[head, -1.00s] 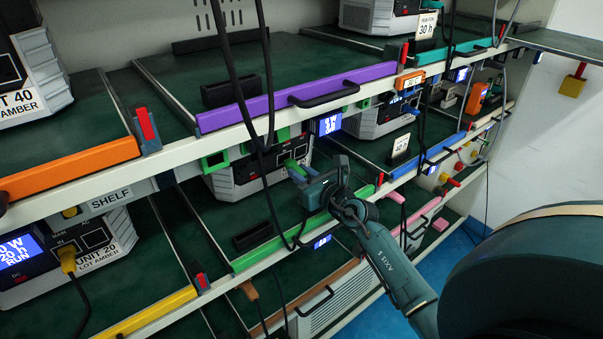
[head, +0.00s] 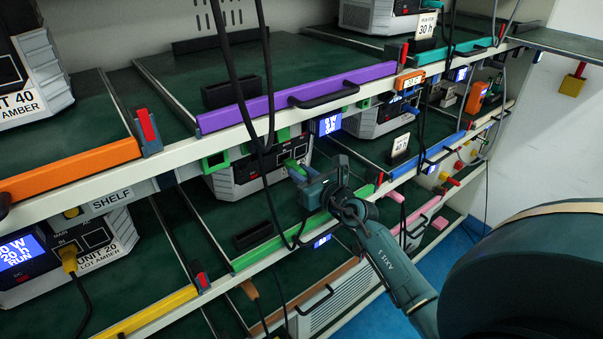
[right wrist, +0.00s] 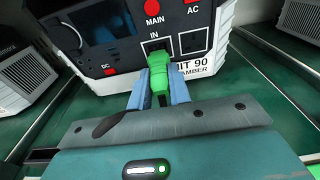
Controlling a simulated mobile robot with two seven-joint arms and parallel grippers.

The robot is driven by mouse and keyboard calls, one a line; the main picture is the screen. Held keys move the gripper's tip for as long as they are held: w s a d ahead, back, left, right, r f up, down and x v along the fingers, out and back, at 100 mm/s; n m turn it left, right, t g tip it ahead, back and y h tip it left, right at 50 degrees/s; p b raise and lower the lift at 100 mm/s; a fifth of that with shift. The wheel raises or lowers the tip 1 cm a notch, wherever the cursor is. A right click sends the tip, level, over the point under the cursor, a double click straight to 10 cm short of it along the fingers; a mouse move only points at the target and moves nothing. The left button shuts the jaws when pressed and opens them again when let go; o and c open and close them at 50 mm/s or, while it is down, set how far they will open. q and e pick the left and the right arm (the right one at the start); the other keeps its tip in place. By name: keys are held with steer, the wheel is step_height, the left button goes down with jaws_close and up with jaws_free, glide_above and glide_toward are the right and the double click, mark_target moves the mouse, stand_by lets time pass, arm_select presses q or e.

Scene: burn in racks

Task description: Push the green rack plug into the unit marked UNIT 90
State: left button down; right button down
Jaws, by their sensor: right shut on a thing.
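The unit marked UNIT 90 (head: 238,180) is a light grey box with a black front panel on the middle shelf. In the right wrist view the unit (right wrist: 104,83) shows a red MAIN button, an AC outlet and an IN socket (right wrist: 155,44); its label is partly covered and reads "IT 90". My right gripper (head: 298,171) is shut on the green rack plug (right wrist: 158,74), with a blue-grey finger on each side. The plug's front end is at the IN socket and covers its lower part; how deep it sits I cannot tell. My left gripper is not in view.
A green shelf-edge bar (head: 283,240) runs below the unit, and a purple bar (head: 295,96) with a black handle lies above. Black cables (head: 268,75) hang in front of the shelves. UNIT 20 (head: 100,245) stands at lower left.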

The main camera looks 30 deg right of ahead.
steer(key=shift+w+a+r+p, duration=0.1)
steer(key=shift+w+r+p, duration=0.05)
steer(key=shift+w, duration=0.5)
steer(key=shift+w+r+p, duration=0.1)
steer(key=shift+w+p, duration=0.05)
steer(key=shift+w, duration=0.45)
stand_by(0.5)
steer(key=c, duration=1.2)
jaws_free()
steer(key=shift+w, duration=0.1)
steer(key=shift+f, duration=0.1)
steer(key=s+d+r, duration=0.1)
steer(key=s, duration=1.2)
